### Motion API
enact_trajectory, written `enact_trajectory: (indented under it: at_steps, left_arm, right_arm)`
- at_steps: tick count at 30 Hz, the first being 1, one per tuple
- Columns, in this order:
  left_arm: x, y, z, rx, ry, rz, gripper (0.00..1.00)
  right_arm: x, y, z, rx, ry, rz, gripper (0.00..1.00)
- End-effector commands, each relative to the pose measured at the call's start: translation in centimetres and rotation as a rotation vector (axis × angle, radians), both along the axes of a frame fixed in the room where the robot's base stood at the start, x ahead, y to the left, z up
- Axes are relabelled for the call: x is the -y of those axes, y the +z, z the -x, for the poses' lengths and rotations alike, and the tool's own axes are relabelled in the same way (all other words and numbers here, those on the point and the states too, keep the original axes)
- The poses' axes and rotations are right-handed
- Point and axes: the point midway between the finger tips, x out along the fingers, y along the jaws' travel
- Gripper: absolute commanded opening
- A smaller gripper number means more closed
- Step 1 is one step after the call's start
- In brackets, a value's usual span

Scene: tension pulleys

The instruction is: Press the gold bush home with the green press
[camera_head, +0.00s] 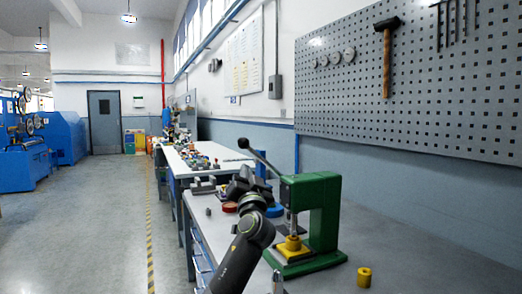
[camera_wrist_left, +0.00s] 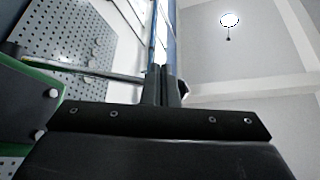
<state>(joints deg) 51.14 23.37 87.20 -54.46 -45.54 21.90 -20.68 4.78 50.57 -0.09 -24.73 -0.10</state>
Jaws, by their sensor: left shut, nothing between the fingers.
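The green press (camera_head: 322,210) stands on the bench, its lever (camera_head: 262,160) slanting up and left to a black knob. Under its ram is a yellow piece (camera_head: 292,246) on the press base; I cannot tell whether a gold bush is part of it. My left gripper (camera_head: 242,184) is left of the press, below the lever in the picture. In the left wrist view my left fingers (camera_wrist_left: 165,86) are shut and empty, pointing up. The lever bar (camera_wrist_left: 85,70) runs towards them from the left; contact is unclear. The green press body (camera_wrist_left: 30,120) is at the left edge.
A yellow cylinder (camera_head: 364,277) stands on the bench right of the press. A red round container (camera_head: 230,207) and a blue round part (camera_head: 274,210) are near my wrist. A pegboard (camera_head: 420,85) hangs behind.

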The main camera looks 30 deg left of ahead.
Motion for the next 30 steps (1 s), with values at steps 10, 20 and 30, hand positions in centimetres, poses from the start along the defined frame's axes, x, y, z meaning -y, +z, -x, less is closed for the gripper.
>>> enact_trajectory:
  at_steps: [10, 20, 30]
  left_arm:
    - [0.06, 0.12, 0.02, 0.002, -0.002, -0.001, 0.00]
    - [0.07, 0.15, 0.03, 0.002, -0.002, -0.001, 0.00]
    - [0.44, -0.19, 0.39, 0.003, -0.003, -0.001, 0.00]
  right_arm:
    - [0.00, 0.00, 0.05, 0.000, 0.000, 0.000, 1.00]
    - [0.01, -0.01, 0.06, -0.001, 0.000, 0.000, 1.00]
    - [0.01, -0.13, 0.08, -0.002, 0.000, 0.000, 1.00]
